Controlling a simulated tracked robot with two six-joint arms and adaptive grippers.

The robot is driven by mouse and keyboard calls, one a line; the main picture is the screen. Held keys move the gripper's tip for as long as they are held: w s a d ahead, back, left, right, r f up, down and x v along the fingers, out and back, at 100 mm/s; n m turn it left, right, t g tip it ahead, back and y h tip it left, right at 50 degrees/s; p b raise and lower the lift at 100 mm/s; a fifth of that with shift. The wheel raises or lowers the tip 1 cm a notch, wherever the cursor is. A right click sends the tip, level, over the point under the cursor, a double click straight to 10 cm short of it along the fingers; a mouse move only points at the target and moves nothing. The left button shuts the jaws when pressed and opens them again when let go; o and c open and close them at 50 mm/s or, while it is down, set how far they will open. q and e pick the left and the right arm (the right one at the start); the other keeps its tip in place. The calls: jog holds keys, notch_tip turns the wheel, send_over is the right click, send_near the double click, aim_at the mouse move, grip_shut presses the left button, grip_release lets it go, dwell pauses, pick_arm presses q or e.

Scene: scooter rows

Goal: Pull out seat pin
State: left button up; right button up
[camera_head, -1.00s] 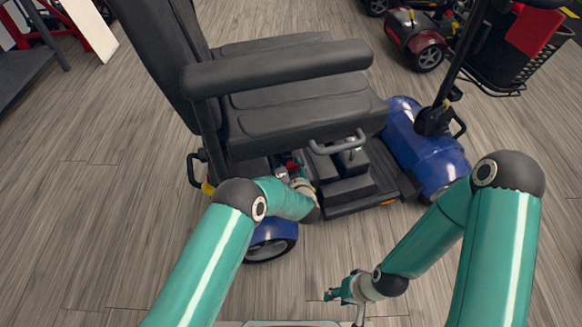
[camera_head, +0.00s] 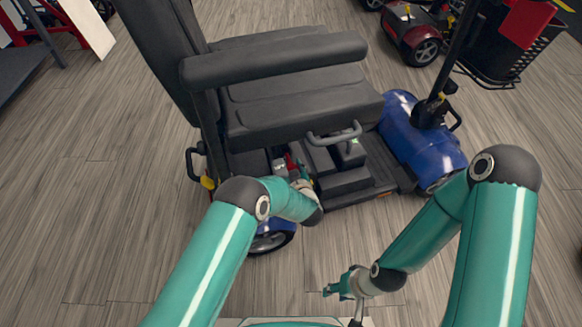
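A blue mobility scooter (camera_head: 424,150) stands in front of me with a black seat (camera_head: 300,108). A grey curved handle (camera_head: 333,138) sticks out under the seat's near edge. A small red part (camera_head: 290,162) shows below the seat, by the seat post area; I cannot tell whether it is the seat pin. My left gripper (camera_head: 284,166) reaches in under the seat beside this red part. Its fingers are small and partly hidden, so its grip is unclear. My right gripper (camera_head: 336,291) is low over the floor in front of the scooter, away from it; its opening is unclear.
A red scooter (camera_head: 413,35) and a black basket (camera_head: 510,50) stand at the back right. A dark platform (camera_head: 22,68) is at the left. The wooden floor (camera_head: 110,200) is clear at left and front.

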pick_arm(q)
jog(key=o, duration=0.4)
jog(key=shift+s, duration=0.15)
jog(key=shift+o, duration=0.2)
jog(key=shift+d, duration=0.1)
jog(key=v, duration=0.7)
jog(key=shift+s, duration=0.25)
